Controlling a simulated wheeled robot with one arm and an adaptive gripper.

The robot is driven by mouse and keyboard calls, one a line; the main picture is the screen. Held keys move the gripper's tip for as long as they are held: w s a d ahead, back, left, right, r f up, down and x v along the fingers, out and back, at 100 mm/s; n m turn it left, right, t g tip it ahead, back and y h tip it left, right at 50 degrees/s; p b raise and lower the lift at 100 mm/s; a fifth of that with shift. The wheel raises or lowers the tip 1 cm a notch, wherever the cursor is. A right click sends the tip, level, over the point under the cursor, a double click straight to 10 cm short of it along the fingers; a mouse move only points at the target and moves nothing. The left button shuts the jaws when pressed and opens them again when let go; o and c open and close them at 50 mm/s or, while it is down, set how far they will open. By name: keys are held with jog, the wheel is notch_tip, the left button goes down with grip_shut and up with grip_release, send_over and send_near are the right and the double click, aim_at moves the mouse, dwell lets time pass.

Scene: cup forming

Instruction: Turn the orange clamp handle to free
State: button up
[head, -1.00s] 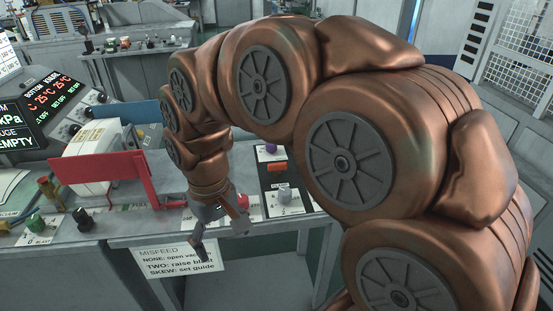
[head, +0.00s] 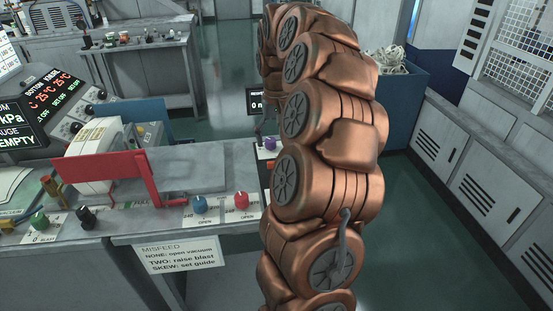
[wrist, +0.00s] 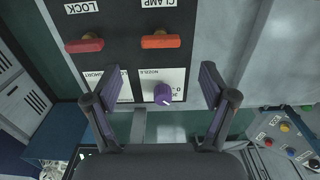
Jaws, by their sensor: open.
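In the wrist view the orange clamp handle (wrist: 160,41) is a short bar lying crosswise on a dark panel (wrist: 122,22), under the CLAMP label (wrist: 162,3). My gripper (wrist: 160,78) is open and empty. Its two dark fingers stand wide apart, with the handle beyond their tips and roughly centred between them. A purple nozzle knob (wrist: 162,94) shows between the fingers, nearer to the camera than the handle. In the head view my arm hides the handle and most of the gripper.
A red lock handle (wrist: 84,45) lies left of the clamp handle in the wrist view. In the head view, blue (head: 199,204) and red (head: 241,200) knobs and a red guard (head: 105,168) are on the bench. Open floor (head: 420,215) lies to the right.

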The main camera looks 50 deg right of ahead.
jog(key=shift+f+p, duration=1.1)
jog(key=shift+f, duration=2.7)
jog(key=shift+a, duration=0.1)
jog(key=c, duration=1.2)
jog(key=shift+o, duration=0.2)
